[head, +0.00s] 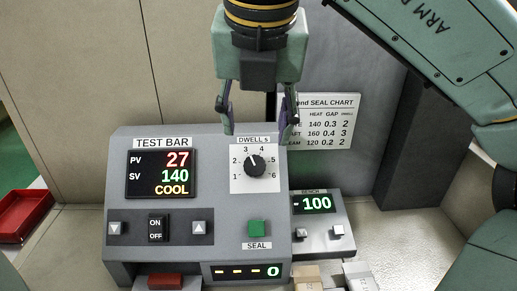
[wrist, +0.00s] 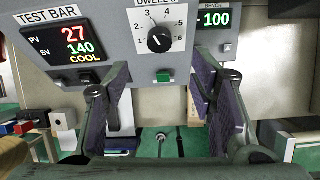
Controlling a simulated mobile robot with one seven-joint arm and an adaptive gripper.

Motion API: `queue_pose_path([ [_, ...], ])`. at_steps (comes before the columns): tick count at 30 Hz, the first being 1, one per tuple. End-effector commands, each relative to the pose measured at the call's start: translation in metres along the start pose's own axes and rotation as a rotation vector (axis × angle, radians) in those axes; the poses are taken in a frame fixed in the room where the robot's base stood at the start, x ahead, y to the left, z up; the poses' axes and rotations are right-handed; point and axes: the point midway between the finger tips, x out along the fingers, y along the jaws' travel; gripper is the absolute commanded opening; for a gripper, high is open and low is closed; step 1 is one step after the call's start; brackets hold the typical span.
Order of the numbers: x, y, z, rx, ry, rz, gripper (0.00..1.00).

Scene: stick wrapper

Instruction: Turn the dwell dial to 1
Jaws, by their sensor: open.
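The dwell dial (head: 255,166) is a round black knob on a white plate marked 1 to 6, on the sloped grey face of the test bar unit (head: 210,205). Its pointer appears to point up and slightly left, near 3. My gripper (head: 253,122) is open and empty, above the dial plate and apart from the knob in the head view. In the wrist view the dial (wrist: 160,40) is beyond the fingers, above the gap between my open gripper's tips (wrist: 163,72). No finger visibly touches the knob.
The unit's display (head: 162,173) reads PV 27, SV 140, COOL. A green SEAL button (head: 256,228) sits below the dial. An ON/OFF switch (head: 156,228) is at the left. A bench display (head: 312,204) reading 100 stands right. A seal chart (head: 330,122) hangs behind.

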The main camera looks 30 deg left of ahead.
Motion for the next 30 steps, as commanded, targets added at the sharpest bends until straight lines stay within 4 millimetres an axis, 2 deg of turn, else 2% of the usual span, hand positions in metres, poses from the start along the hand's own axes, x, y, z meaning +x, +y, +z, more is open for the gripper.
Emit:
queue_pose_path([
  [4, 0.017, 0.0, 0.0, -0.003, 0.003, 0.002, 0.51],
  [12, 0.068, 0.0, 0.0, -0.003, 0.004, 0.003, 0.51],
  [18, 0.095, 0.0, 0.0, -0.001, 0.002, 0.002, 0.51],
  [23, 0.105, 0.0, 0.0, -0.001, 0.001, 0.001, 0.51],
  [30, 0.106, 0.0, 0.0, 0.0, 0.0, 0.0, 0.51],
])
